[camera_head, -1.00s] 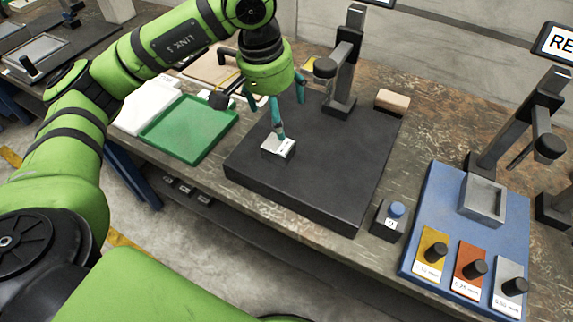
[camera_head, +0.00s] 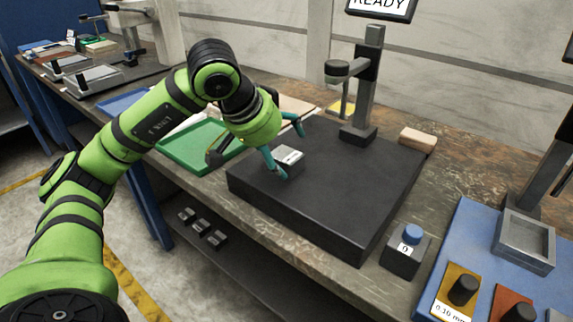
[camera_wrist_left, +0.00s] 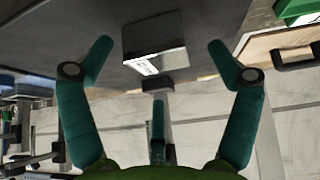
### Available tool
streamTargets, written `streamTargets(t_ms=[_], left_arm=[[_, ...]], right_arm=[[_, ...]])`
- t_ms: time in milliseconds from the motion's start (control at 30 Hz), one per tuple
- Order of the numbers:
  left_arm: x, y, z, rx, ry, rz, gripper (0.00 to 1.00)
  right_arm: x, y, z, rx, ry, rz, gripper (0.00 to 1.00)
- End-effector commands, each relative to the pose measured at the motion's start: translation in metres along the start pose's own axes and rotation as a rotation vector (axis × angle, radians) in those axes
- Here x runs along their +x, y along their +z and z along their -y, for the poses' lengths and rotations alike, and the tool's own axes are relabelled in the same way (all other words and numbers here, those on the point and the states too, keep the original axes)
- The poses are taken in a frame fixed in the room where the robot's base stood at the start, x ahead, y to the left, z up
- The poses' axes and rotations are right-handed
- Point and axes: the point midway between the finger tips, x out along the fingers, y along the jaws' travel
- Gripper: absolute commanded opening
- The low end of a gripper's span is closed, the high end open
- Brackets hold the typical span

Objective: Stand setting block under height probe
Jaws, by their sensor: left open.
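The setting block (camera_head: 289,155), a small silver block with a white label, rests on the dark granite plate (camera_head: 330,195). It also shows in the left wrist view (camera_wrist_left: 153,38). My left gripper (camera_head: 291,152) is open, with its teal fingers spread on either side of the block. In the wrist view a gap shows between each fingertip and the block. The height probe (camera_head: 337,68) is a dark cylindrical head on an arm of a grey stand (camera_head: 366,85) at the back of the plate, above and right of the block. My right gripper is not in view.
A small box with a blue button (camera_head: 412,234) stands right of the plate. A blue board with a grey tray (camera_head: 525,240) and coloured tags is at right. A green tray (camera_head: 190,150) lies at left, and a tan block (camera_head: 417,139) at the back right. The plate's front is clear.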

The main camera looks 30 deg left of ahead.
Motion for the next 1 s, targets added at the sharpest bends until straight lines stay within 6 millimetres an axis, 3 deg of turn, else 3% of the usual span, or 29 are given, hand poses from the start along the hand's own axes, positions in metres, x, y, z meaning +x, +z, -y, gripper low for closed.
streamTargets(t_ms=[167,433,467,633,1000], left_arm=[[0.022,0.001,0.0,-0.001,0.001,0.003,0.9],[0.025,0.001,0.0,0.0,0.001,0.0,0.9],[0.025,0.001,0.0,0.0,0.001,0.0,0.82],[0.025,0.001,0.001,-0.001,0.0,0.0,0.14],[0.022,-0.002,0.0,-0.001,0.0,-0.006,0.14]], right_arm=[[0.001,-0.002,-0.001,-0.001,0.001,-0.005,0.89],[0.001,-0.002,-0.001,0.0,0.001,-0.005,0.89],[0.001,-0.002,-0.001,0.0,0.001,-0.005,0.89],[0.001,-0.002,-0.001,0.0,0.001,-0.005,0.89],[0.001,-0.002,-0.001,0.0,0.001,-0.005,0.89]])
